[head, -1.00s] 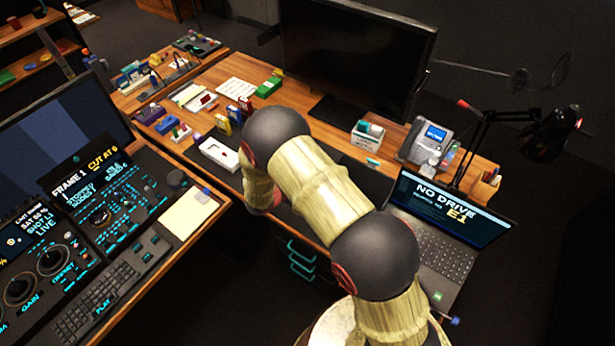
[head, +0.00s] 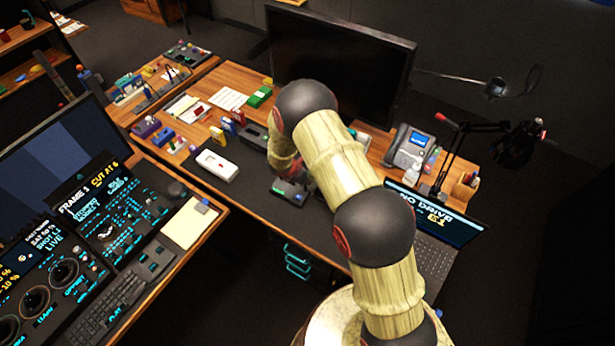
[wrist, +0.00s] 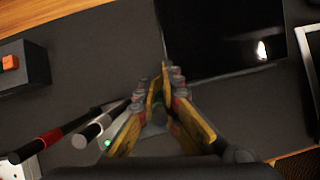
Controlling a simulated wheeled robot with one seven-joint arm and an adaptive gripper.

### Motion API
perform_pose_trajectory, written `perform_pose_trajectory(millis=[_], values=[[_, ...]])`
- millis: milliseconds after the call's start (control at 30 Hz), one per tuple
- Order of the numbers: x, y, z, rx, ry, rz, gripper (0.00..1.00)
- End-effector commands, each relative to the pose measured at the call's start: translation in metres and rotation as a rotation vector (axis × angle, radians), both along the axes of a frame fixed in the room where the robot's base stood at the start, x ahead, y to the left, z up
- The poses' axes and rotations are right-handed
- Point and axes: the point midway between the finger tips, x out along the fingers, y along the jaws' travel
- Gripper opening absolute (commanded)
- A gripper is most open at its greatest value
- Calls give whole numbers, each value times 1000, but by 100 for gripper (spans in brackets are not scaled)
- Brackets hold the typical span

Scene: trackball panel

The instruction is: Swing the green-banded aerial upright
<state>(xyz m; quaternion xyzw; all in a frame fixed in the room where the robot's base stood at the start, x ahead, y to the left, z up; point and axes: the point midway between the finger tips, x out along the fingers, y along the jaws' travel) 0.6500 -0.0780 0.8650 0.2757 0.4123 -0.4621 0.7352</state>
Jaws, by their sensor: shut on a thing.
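In the wrist view my gripper (wrist: 158,78) points down at the dark desk mat, its yellow fingers close together. A dark aerial with a red band (wrist: 50,137) and one with a pale band (wrist: 92,130) lie slanted to the left of the fingers. A small green light (wrist: 108,143) glows beside them. In the head view my gripper (head: 290,190) is low over the desk, partly hidden by my arm.
A black screen (wrist: 225,35) lies to the right of my fingers, and a dark box with an orange button (wrist: 10,63) to the left. In the head view a white box (head: 214,165) stands left of my arm; the laptop (head: 440,225) is at right.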

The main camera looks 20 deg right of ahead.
Motion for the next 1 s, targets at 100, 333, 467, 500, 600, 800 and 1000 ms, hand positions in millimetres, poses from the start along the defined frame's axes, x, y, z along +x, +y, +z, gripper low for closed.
perform_pose_trajectory(millis=[100,333,467,500,600,800,1000], values=[[0,0,0,5,2,-1,0],[0,0,-1,4,2,-1,0],[0,0,-1,4,3,0,9],[0,0,-1,4,3,0,11],[0,0,-1,3,2,0,17],[0,0,-1,3,3,-1,27],[0,0,-1,3,2,0,27]])
